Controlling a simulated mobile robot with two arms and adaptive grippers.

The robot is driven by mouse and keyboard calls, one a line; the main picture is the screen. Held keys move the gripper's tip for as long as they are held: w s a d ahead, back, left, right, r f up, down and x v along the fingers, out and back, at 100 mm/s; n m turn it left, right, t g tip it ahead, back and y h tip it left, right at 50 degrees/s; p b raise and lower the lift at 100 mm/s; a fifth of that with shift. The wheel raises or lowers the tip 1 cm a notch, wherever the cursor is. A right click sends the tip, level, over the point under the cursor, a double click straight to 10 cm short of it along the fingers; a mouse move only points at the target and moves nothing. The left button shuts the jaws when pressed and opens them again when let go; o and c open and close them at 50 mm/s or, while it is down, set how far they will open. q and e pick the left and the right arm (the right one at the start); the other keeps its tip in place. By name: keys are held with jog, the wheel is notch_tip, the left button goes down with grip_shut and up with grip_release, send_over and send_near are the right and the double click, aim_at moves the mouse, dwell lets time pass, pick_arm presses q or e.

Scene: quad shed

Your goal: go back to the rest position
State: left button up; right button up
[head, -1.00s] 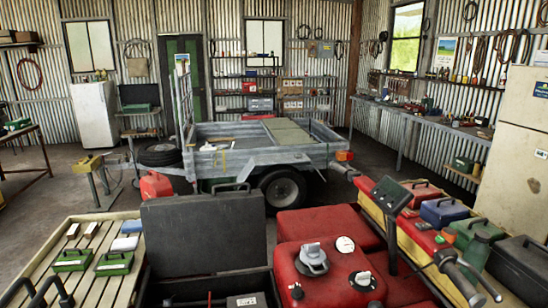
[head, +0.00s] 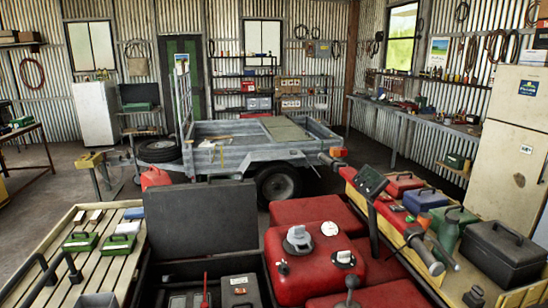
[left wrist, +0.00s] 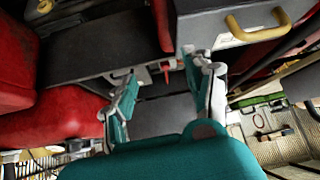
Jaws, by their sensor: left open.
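My left gripper (left wrist: 160,76) shows in the left wrist view with its two grey and teal fingers spread apart. Nothing is between the fingertips. Behind them are dark box surfaces and a small red item. A grey case with a yellow handle (left wrist: 258,25) is close at the upper right of that view. Neither of my grippers shows in the head view. My right gripper is in neither current view.
A quad's red body (head: 318,262) and an open dark box (head: 200,217) fill the foreground. A slatted rack (head: 75,265) carries green cases at the left.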

pick_arm(q)
jog(key=s+a+r+m+g+h, duration=0.1)
jog(key=s+r+m+g+h, duration=0.15)
jog(key=s, duration=1.45)
jog(key=s+a+r+m+g+h, duration=0.1)
jog(key=s+r+m+g, duration=0.15)
jog(key=s, duration=1.45)
notch_tip(320, 180, down, 32)
jog(key=m+b, duration=0.1)
jog(key=b, duration=0.5)
jog(key=s+a+f+g+b, duration=0.1)
jog(key=s+a+f+b, duration=0.2)
jog(key=s+f, duration=1.4)
notch_tip(320, 180, down, 4)
jog(key=shift+s+f+g+y+b, duration=0.15)
jog(key=shift+s+g+y+b, duration=0.15)
jog(key=shift+b, duration=0.2)
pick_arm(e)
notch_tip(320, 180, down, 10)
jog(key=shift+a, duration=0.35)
pick_arm(q)
jog(key=shift+a, duration=0.1)
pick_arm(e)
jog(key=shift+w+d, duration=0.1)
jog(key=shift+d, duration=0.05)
